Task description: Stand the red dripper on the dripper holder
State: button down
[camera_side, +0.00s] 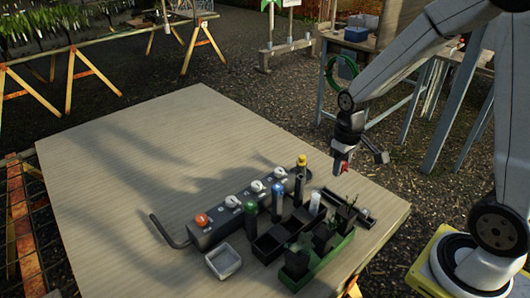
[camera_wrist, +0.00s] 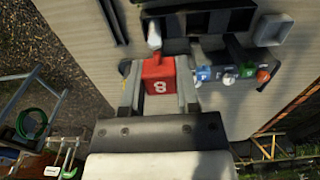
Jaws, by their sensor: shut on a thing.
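The red dripper (camera_wrist: 158,75) is a red block with a pale figure on its face. It sits between the fingers of my gripper (camera_wrist: 158,92) in the wrist view. In the side view my gripper (camera_side: 345,160) hangs above the right part of the table, with a bit of the red dripper (camera_side: 341,168) showing below it. My gripper is shut on the dripper. A dark rack (camera_side: 263,245) with open compartments stands left of and below it in the side view; I cannot tell for certain that it is the dripper holder. The dripper is clear of the table.
A grey bar (camera_side: 205,236) with orange and white knobs lies across the table. Green (camera_side: 250,217), blue (camera_side: 277,203) and yellow-topped (camera_side: 301,163) upright pieces stand near it. A green tray (camera_side: 335,258) and a white dish (camera_side: 223,262) are in front. The table's left half is clear.

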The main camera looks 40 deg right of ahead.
jog(key=shift+f, duration=0.1)
jog(key=shift+w+d+f, duration=0.3)
jog(key=shift+w+d, duration=0.05)
jog(key=shift+w, duration=0.05)
jog(key=w+d+f, duration=0.2)
jog(key=d+f, duration=0.2)
jog(key=f, duration=0.2)
jog(key=w+d+f, duration=0.3)
jog(key=d+f, duration=0.1)
jog(key=f, duration=0.1)
jog(key=w+d+f, duration=0.2)
jog(key=d+f, duration=0.2)
jog(key=f, duration=0.2)
jog(key=shift+w+d+f, duration=0.2)
jog(key=shift+f, duration=0.1)
jog(key=shift+f, duration=0.45)
jog(key=shift+f, duration=2.15)
jog(key=shift+f, duration=0.1)
